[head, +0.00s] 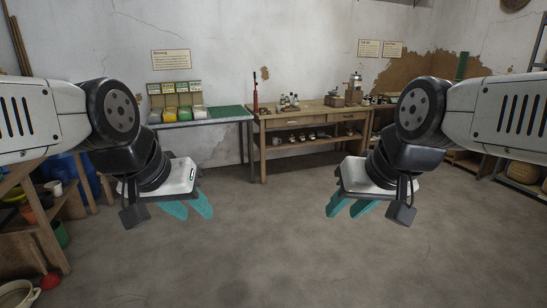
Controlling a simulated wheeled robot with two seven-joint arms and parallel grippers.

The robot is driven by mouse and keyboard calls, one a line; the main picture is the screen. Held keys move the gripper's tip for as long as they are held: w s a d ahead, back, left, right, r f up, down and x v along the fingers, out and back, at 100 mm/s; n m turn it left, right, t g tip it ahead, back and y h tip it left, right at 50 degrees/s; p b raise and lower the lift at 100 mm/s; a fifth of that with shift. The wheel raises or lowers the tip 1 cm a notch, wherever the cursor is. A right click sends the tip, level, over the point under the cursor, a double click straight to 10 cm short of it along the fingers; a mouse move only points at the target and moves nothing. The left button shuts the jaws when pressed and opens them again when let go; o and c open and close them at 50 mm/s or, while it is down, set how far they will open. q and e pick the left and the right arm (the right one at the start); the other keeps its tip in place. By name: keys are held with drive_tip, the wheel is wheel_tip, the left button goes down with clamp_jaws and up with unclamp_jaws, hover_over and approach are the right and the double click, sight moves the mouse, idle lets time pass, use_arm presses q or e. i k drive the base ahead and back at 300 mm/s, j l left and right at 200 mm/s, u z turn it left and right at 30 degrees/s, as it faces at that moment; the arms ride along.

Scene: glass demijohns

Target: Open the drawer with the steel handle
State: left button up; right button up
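A wooden workbench (263,145) stands against the back wall, with drawer fronts under its top. One drawer front (284,124) is at the left and another (350,116) is further right; both look shut. Their handles are too small to tell which is steel. My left gripper (194,213) hangs at the left with its teal fingers apart and nothing between them. My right gripper (344,213) hangs at the right, also with fingers apart and empty. Both are in the foreground, well short of the workbench.
A metal-legged table (212,121) with coloured bins (175,115) stands left of the workbench. Bottles (290,102) and a grinder-like device (355,87) stand on the workbench. Wooden shelving (40,225) with tubs is at the near left. The concrete floor (270,240) between is clear.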

sight(279, 122)
drive_tip(key=i, duration=4.35)
drive_tip(key=i+u, duration=0.15)
drive_tip(key=i, duration=0.35)
drive_tip(key=i+l+u, duration=0.15)
drive_tip(key=i, duration=0.35)
drive_tip(key=i+l+u, duration=0.15)
drive_tip(key=i, duration=0.35)
